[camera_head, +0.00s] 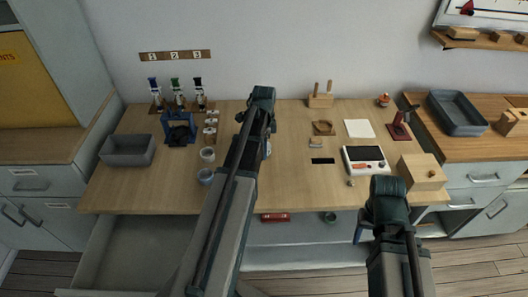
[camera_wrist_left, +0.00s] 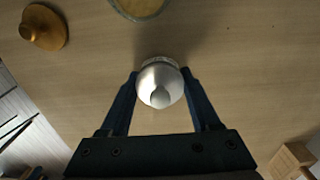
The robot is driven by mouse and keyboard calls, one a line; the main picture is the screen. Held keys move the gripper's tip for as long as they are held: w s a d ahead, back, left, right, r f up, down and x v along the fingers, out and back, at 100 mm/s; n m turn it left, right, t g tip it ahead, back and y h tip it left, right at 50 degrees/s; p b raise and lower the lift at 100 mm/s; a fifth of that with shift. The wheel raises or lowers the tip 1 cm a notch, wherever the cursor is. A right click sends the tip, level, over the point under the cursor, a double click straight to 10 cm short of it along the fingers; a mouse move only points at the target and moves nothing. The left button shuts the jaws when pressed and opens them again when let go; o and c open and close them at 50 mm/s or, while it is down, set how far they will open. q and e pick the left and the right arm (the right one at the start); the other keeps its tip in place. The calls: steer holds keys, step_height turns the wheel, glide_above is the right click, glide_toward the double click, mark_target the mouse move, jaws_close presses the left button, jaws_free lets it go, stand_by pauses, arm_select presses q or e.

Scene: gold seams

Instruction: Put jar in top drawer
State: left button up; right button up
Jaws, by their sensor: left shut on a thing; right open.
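My left gripper (camera_wrist_left: 160,88) is shut on a silver, rounded thing with a pointed top (camera_wrist_left: 160,85), which I take to be the jar. It is over the wooden tabletop; I cannot tell if it touches it. In the head view my left arm reaches over the middle of the table and its gripper (camera_head: 266,145) largely hides the held thing. My right gripper (camera_head: 366,228) is open at the table's front right edge, its fingers partly hidden. An open drawer (camera_head: 140,250) sticks out below the table's front left, and its inside looks empty.
Two small round containers (camera_head: 207,154) stand left of my left arm. A grey bin (camera_head: 128,150) and a blue device (camera_head: 180,130) are further left. A white device (camera_head: 366,160) and a wooden box (camera_head: 421,172) are at right. The front left tabletop is clear.

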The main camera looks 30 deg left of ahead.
arm_select(q)
jaws_close()
steer(key=shift+r+p, duration=0.9)
step_height(320, 180, up, 2)
steer(key=shift+r+p, duration=0.1)
steer(key=shift+p, duration=1)
steer(key=s+d, duration=0.3)
steer(key=d, duration=0.1)
steer(key=s+d, duration=0.4)
steer(key=s+d+r+p, duration=0.1)
steer(key=s+d, duration=0.2)
steer(key=d, duration=0.1)
steer(key=shift+s+d, duration=0.1)
steer(key=shift+s, duration=0.15)
